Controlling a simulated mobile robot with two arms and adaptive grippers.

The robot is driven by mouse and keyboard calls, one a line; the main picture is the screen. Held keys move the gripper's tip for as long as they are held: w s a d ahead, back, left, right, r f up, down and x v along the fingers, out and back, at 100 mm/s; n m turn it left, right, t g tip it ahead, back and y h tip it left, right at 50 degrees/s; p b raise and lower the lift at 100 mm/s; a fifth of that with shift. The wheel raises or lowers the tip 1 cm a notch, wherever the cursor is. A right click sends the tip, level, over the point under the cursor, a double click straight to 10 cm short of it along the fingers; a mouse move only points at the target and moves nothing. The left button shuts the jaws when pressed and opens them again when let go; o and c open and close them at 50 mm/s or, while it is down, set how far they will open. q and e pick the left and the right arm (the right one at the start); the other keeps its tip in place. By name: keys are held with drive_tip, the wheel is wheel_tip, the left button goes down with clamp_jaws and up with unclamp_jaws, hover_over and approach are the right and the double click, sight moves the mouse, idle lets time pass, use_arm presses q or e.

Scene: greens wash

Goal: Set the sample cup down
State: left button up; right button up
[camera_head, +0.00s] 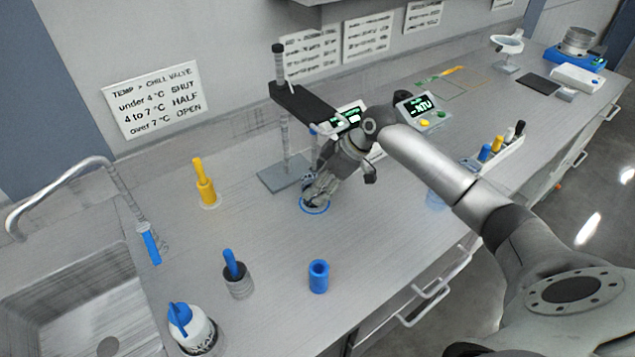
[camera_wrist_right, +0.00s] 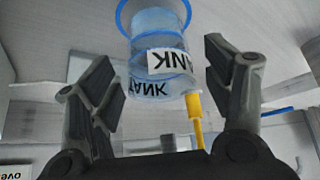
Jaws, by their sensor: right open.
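The sample cup (camera_wrist_right: 155,45) is clear with a bluish tint and a white label reading "TANK", of which part shows. It stands at a blue ring (camera_head: 316,211) on the counter; the ring also shows at the top of the right wrist view (camera_wrist_right: 124,14). My right gripper (camera_head: 312,188) is down at the ring, its fingers open on either side of the cup, with visible gaps in the right wrist view (camera_wrist_right: 165,80). In the head view the gripper hides most of the cup. My left gripper is out of view.
A stand (camera_head: 285,172) with a black arm rises just behind the gripper. A yellow-handled tool (camera_head: 204,185), a dark holder (camera_head: 238,283), a blue cylinder (camera_head: 318,277) and a white bottle (camera_head: 190,332) stand left and in front. The sink (camera_head: 60,285) is far left.

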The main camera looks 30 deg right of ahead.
drive_tip(key=b+v, duration=0.2)
drive_tip(key=v, duration=0.9)
drive_tip(key=shift+r, duration=0.3)
drive_tip(key=shift+s+d, duration=0.1)
